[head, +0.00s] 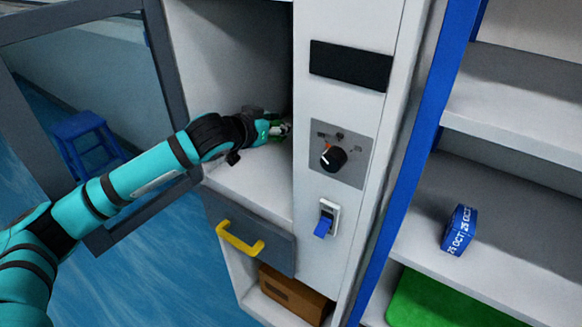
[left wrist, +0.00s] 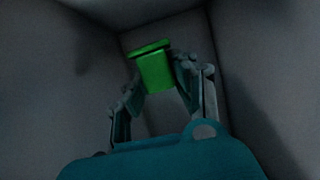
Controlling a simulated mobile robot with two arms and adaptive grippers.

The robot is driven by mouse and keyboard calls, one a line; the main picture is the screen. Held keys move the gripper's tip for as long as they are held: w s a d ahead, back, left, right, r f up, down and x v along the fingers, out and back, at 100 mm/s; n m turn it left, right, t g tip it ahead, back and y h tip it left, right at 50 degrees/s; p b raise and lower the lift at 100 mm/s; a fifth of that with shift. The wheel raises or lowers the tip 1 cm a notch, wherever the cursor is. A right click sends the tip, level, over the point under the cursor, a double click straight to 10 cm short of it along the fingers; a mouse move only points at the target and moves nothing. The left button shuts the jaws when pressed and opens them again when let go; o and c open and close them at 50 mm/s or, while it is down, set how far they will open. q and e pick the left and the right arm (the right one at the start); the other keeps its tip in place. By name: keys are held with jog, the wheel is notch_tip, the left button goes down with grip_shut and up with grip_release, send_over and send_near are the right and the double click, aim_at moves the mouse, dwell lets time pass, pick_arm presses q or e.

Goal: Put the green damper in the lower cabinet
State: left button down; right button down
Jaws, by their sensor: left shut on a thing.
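My left gripper (head: 268,128) reaches into the open compartment (head: 245,190) of the white cabinet. It is shut on the green damper (left wrist: 154,70), which shows between the fingers in the left wrist view. In the head view only a little green shows at the gripper, and the wrist hides much of the damper. Grey compartment walls surround the gripper (left wrist: 158,88) in the left wrist view. I cannot tell whether the damper touches a wall or the compartment floor. My right gripper is not in view.
A grey-framed glass door (head: 170,70) stands open at left. Below the compartment are a drawer with a yellow handle (head: 240,241) and a brown box (head: 292,294). A knob (head: 333,157) and blue switch (head: 325,222) are on the panel. A blue roll (head: 459,230) sits on the right shelf.

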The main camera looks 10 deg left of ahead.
pick_arm(q)
notch_tip(320, 180, down, 2)
jog(key=w+a+f, duration=0.1)
jog(key=w, duration=0.1)
send_over(276, 169)
notch_tip(276, 169, down, 4)
jog(key=shift+r, duration=0.15)
jog(key=shift+f+p, duration=0.35)
jog(key=shift+f, duration=2.15)
jog(key=c, duration=1.1)
grip_release()
jog(key=shift+o, duration=0.2)
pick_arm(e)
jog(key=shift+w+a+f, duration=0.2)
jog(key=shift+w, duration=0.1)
